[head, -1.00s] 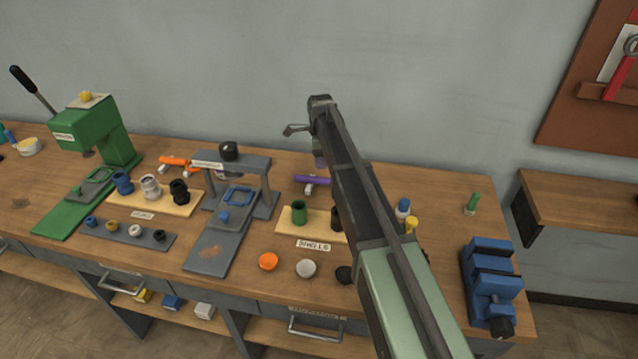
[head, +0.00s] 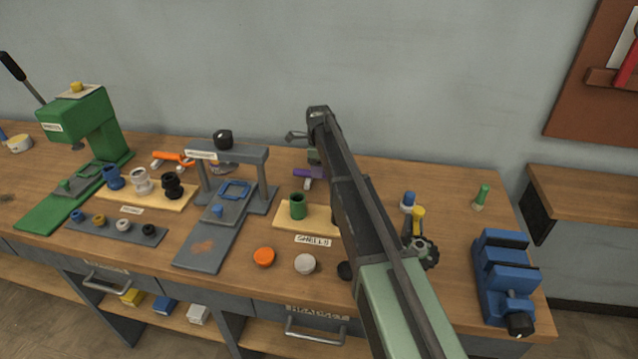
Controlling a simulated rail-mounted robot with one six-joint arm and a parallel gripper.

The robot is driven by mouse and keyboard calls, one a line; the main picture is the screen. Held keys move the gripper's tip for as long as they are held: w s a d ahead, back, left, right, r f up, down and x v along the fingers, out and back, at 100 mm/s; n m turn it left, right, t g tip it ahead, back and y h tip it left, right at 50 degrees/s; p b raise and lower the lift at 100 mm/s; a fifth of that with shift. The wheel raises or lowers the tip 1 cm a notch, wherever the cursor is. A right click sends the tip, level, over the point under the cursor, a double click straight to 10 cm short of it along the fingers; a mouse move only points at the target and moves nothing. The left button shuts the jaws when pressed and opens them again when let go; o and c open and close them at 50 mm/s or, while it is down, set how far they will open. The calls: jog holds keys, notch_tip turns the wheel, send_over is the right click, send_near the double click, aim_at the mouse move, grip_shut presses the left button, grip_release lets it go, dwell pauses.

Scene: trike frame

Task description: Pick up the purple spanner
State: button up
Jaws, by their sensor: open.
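The purple spanner (head: 302,173) lies near the back of the workbench, behind the board labelled "SHELLS". Its right part is covered by my arm. My gripper (head: 314,157) is small in the head view and partly hidden behind my arm link. It is open and hangs at the spanner, at its far side in the picture. I cannot tell whether its fingers touch the spanner or straddle it.
An orange spanner (head: 170,158) lies further left. A grey press frame (head: 262,172) stands left of the purple spanner. The SHELLS board (head: 318,218) with a green cup (head: 297,206) is in front. A blue vise (head: 503,278) sits at the right edge.

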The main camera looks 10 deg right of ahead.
notch_tip(320, 180, down, 3)
jog(key=shift+r+b, duration=0.1)
jog(key=shift+b, duration=0.45)
jog(key=shift+r, duration=0.25)
grip_shut()
jog(key=shift+p, duration=0.3)
